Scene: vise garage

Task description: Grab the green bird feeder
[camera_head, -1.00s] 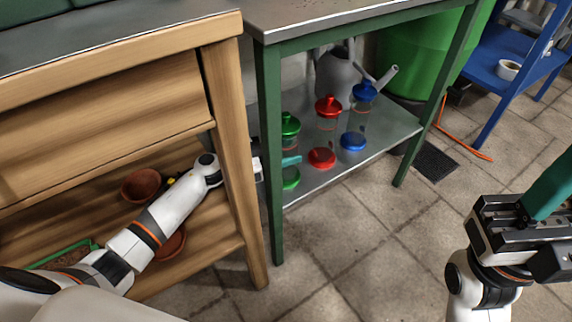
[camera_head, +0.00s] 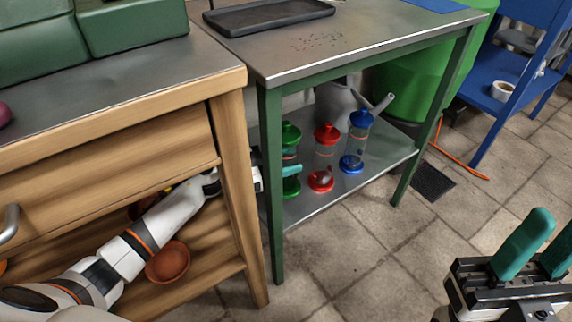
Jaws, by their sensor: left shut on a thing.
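The green bird feeder (camera_head: 291,135) stands upright on the lower metal shelf of the green-legged table, at its left end. It has a green cap, a clear body and a green base. My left gripper (camera_head: 291,171) reaches behind the wooden bench leg and is shut on the feeder just above its base. Part of this gripper is hidden by the green table leg and the bench leg. My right gripper (camera_head: 545,248) is at the bottom right over the floor, its teal fingers apart and empty.
A red feeder (camera_head: 326,135) and a blue feeder (camera_head: 360,123) stand to the right on the same shelf (camera_head: 345,196). A grey watering can (camera_head: 335,103) is behind them. The green table leg (camera_head: 272,190) and wooden bench leg (camera_head: 238,190) crowd my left arm. The tiled floor in front is clear.

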